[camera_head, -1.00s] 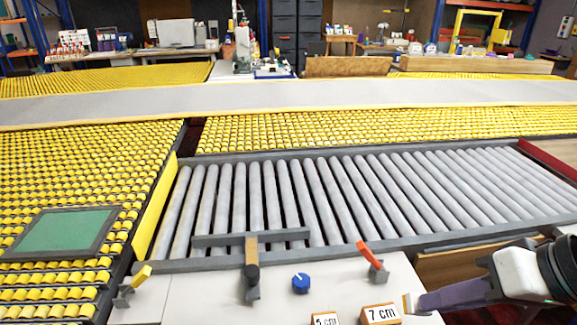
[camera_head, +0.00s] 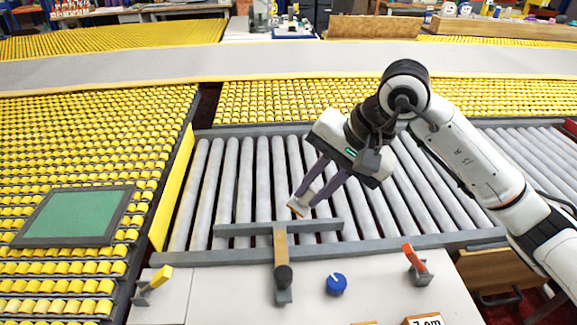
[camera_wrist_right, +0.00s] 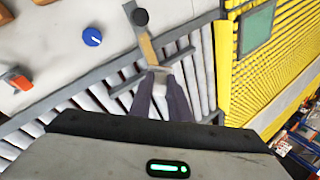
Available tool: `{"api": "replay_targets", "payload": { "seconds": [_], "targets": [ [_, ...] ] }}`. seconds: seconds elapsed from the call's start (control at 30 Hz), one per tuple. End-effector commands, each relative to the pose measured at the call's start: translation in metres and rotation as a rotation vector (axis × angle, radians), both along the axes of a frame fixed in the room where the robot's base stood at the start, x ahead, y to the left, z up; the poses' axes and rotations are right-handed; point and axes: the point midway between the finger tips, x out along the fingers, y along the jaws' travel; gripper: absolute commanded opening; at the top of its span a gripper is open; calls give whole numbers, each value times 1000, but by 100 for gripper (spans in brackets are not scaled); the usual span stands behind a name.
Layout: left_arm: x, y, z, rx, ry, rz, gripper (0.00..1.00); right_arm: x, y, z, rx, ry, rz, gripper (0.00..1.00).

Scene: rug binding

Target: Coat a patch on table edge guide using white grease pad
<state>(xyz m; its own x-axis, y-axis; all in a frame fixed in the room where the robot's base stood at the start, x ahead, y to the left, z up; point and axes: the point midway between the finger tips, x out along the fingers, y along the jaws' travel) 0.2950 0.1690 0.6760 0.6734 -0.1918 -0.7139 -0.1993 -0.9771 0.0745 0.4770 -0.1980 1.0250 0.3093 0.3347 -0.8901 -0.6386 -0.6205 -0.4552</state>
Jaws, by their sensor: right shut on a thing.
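The table edge guide (camera_head: 325,226) is a grey bar lying across the front ends of the rollers, with a wooden strip and black knob toward the front. In the right wrist view the guide (camera_wrist_right: 124,86) is just beyond my fingertips. My right gripper (camera_head: 308,200) points down over the rollers, just behind the bar. It is shut on the grease pad (camera_head: 298,208), a small pale block with a tan edge. The pad's underside is hidden, and I cannot tell whether it touches the guide. My left gripper is not in view.
A blue knob (camera_head: 337,283), a yellow lever (camera_head: 154,283) and an orange lever (camera_head: 415,262) stand on the white front panel. Grey rollers (camera_head: 207,190) spread behind. A green framed panel (camera_head: 78,216) lies on the yellow roller bed at left.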

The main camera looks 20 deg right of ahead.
Motion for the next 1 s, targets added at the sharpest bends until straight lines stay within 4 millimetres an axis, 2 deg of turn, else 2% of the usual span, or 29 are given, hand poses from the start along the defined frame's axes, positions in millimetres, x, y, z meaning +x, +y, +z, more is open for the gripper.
{"api": "replay_targets", "payload": {
  "seconds": [0.1, 0.3, 0.57, 1.0],
  "targets": [
    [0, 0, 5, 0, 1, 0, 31, 26, 7, 2, 125, 89, -264, 0],
    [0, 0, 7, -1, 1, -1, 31, 51, 13, 3, 277, 143, -542, 0],
    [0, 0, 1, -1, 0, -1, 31, 56, 15, -6, 318, 150, -611, 0],
    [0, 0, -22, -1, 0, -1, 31, 56, 15, -47, 318, 148, -607, 0]
  ]
}}
